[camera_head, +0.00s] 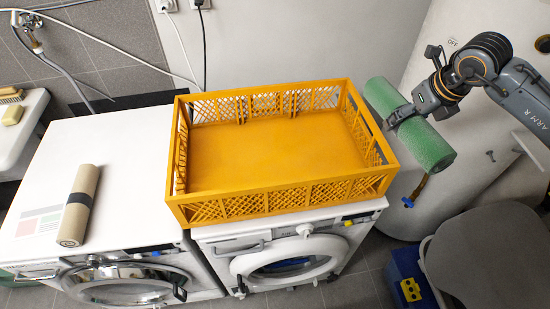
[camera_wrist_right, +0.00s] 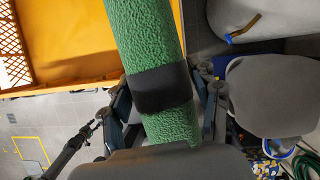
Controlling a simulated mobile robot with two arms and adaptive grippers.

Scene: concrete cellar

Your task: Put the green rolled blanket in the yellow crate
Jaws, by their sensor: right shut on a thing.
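The green rolled blanket (camera_head: 424,143) is a long green roll with a dark band around its middle. My right gripper (camera_head: 400,116) is shut on it near the middle and holds it in the air just right of the yellow crate. In the right wrist view the blanket (camera_wrist_right: 145,40) runs between the fingers of my right gripper (camera_wrist_right: 160,110), with the crate's floor to its left. The yellow crate (camera_head: 275,203) is empty, with lattice walls, and stands on a white washing machine. My left gripper is not in view.
A beige roll (camera_head: 79,205) lies on the left washing machine's white top (camera_head: 120,150). A grey chair (camera_head: 490,255) and a blue box (camera_head: 408,275) stand at the lower right. A sink (camera_head: 20,130) is at the far left.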

